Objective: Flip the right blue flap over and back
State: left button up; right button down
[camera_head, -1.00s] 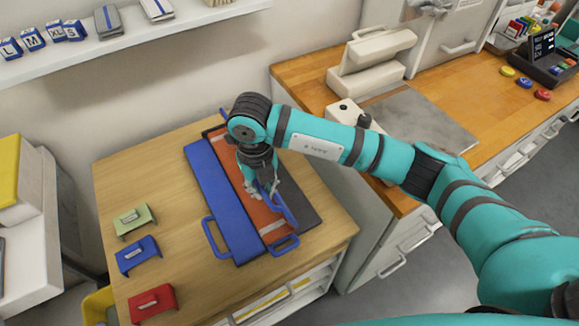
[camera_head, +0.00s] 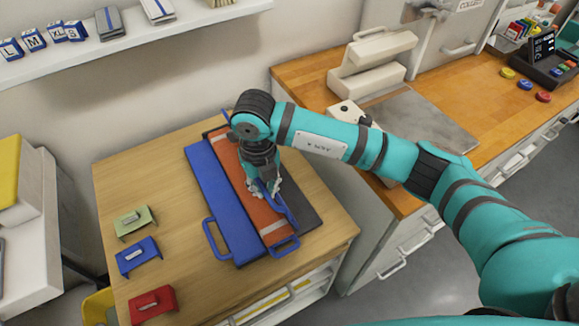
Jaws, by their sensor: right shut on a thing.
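A folding board lies on the wooden table, with a wide blue flap (camera_head: 222,203) on the left, its handle loop at the front left. An orange garment (camera_head: 267,222) with pale stripes lies along the middle of the board. The right blue flap (camera_head: 285,211) shows as a narrow, steeply tilted strip beside the orange garment, partly hidden by my gripper. My right gripper (camera_head: 266,190) is over the board, shut on the right blue flap. A dark panel (camera_head: 308,213) shows to the right of the flap. My left gripper is not in view.
Green (camera_head: 133,221), blue (camera_head: 138,256) and red (camera_head: 153,303) blocks with handles stand on the table's left side. A wall shelf (camera_head: 120,38) runs above the table. A wooden counter (camera_head: 300,72) with a press-like machine stands to the right.

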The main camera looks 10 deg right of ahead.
jog(key=shift+w+d+r+b, duration=0.1)
jog(key=shift+w+d+b, duration=0.15)
jog(key=shift+d, duration=0.45)
jog(key=shift+w+d+r+b, duration=0.1)
jog(key=shift+w+d, duration=0.2)
jog(key=shift+d, duration=0.4)
jog(key=shift+w+d+r+b, duration=0.1)
jog(key=shift+w+d+b, duration=0.15)
jog(key=shift+d, duration=1.55)
jog(key=b, duration=0.6)
send_near(317, 191)
jog(key=shift+s+a+f, duration=0.1)
jog(key=shift+s+a, duration=0.25)
jog(key=shift+a, duration=0.25)
jog(key=shift+s+a+f, duration=0.1)
jog(key=shift+s+a, duration=0.2)
jog(key=shift+a, duration=0.3)
jog(key=shift+w+d+f+b, duration=0.15)
jog(key=shift+d+f+b, duration=0.15)
jog(key=shift+f+b, duration=0.3)
jog(key=shift+w+d+f+b, duration=0.1)
jog(key=shift+d+f+b, duration=0.2)
jog(key=shift+f+b, duration=0.25)
jog(key=f+b, duration=0.2)
jog(key=f, duration=0.1)
jog(key=d+f+b, duration=0.1)
jog(key=b, duration=0.1)
jog(key=shift+w+f, duration=0.3)
